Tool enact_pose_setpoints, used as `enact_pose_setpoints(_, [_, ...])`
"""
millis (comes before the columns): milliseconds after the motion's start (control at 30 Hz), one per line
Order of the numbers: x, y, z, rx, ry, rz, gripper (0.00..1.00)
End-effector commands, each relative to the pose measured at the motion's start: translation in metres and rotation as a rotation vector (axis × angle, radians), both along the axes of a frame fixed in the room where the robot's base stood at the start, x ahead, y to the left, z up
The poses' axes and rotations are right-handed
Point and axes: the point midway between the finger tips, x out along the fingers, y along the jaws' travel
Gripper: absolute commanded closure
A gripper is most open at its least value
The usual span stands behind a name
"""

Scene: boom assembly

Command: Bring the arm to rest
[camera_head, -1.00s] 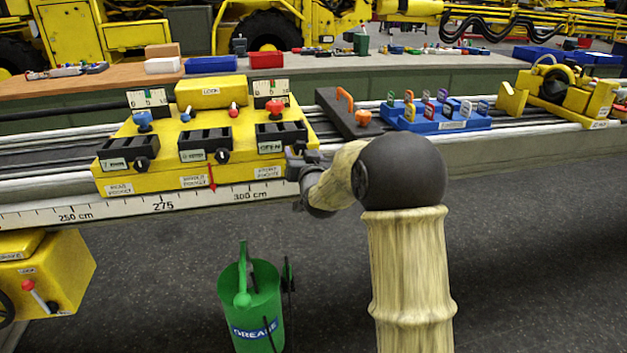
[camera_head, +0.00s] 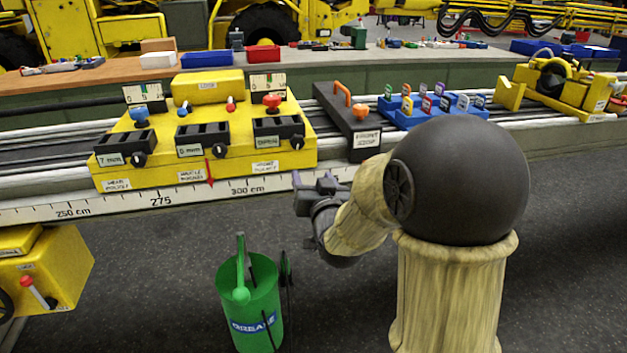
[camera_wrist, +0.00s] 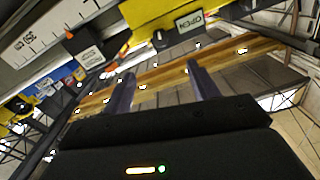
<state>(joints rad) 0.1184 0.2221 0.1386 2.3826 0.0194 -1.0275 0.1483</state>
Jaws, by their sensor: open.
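My arm rises from the lower right of the head view, with a dark round joint and pale sleeves. My gripper (camera_head: 318,187) is at its end, in front of the rail and just right of the yellow pocket block (camera_head: 190,168), apart from it. In the wrist view the two fingers of my gripper (camera_wrist: 160,88) stand apart with nothing between them. The yellow block shows beyond them at the top of the wrist view, with its OPEN label (camera_wrist: 190,20).
A green grease bucket (camera_head: 252,310) stands on the floor below my gripper. The ruler rail (camera_head: 120,204) runs along the front. A dark slab with an orange handle (camera_head: 352,125) and a blue tray with coloured tags (camera_head: 440,121) lie right of the block. Open floor is at the right.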

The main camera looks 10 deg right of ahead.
Motion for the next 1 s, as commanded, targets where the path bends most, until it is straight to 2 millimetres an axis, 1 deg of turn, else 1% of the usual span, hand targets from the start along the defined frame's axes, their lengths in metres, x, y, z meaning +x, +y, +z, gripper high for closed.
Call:
enact_pose_setpoints(367, [-0.001,0.0,-0.002,-0.002,0.014,0.001,0.41])
enact_pose_setpoints(467, [-0.005,0.001,-0.013,-0.012,0.074,0.004,0.41])
enact_pose_setpoints(567, [-0.015,0.002,-0.033,-0.029,0.185,0.01,0.41])
enact_pose_setpoints(667, [-0.031,0.002,-0.058,-0.053,0.333,0.019,0.41])
enact_pose_setpoints(700, [-0.039,0.003,-0.069,-0.062,0.397,0.023,0.41])
enact_pose_setpoints(767, [-0.052,0.003,-0.084,-0.075,0.489,0.031,0.41])
enact_pose_setpoints(867, [-0.078,0.002,-0.108,-0.097,0.644,0.043,0.41])
enact_pose_setpoints(1000, [-0.12,0.001,-0.135,-0.122,0.856,0.064,0.41])
